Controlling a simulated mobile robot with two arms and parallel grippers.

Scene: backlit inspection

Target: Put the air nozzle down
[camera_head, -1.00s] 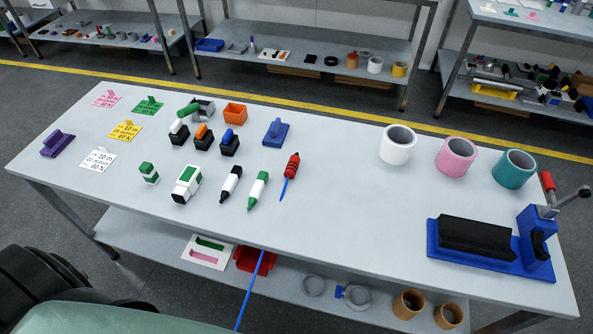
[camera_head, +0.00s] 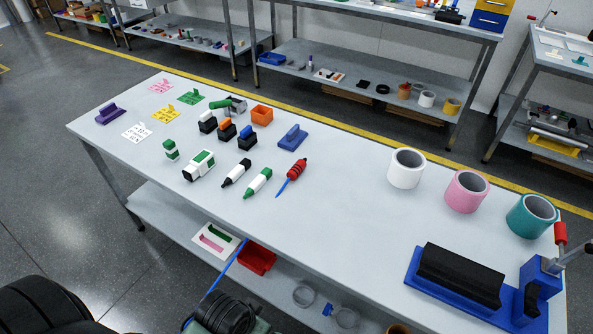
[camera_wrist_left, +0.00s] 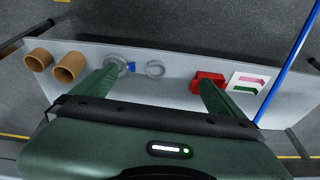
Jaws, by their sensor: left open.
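The air nozzle (camera_head: 297,172), with a red and black body, lies on the tabletop right of the green and white marker (camera_head: 258,183). Its short blue tail points towards the front edge. A blue hose (camera_head: 215,282) shows below that edge, in line with the tail; any link between them is hidden. My left gripper (camera_wrist_left: 160,78) is open and empty in the left wrist view, over the front side of the table. Nothing is between its green fingers, and the nozzle is not visible there. The hose also shows at the right of that view (camera_wrist_left: 288,62). My right gripper is not in view.
Several markers, blocks and cards stand left of the nozzle. White (camera_head: 406,168), pink (camera_head: 466,191) and teal (camera_head: 531,215) rolls and a blue fixture (camera_head: 425,285) are at the right. The tabletop (camera_head: 340,215) between is bare. The lower shelf holds a red bin (camera_head: 257,258).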

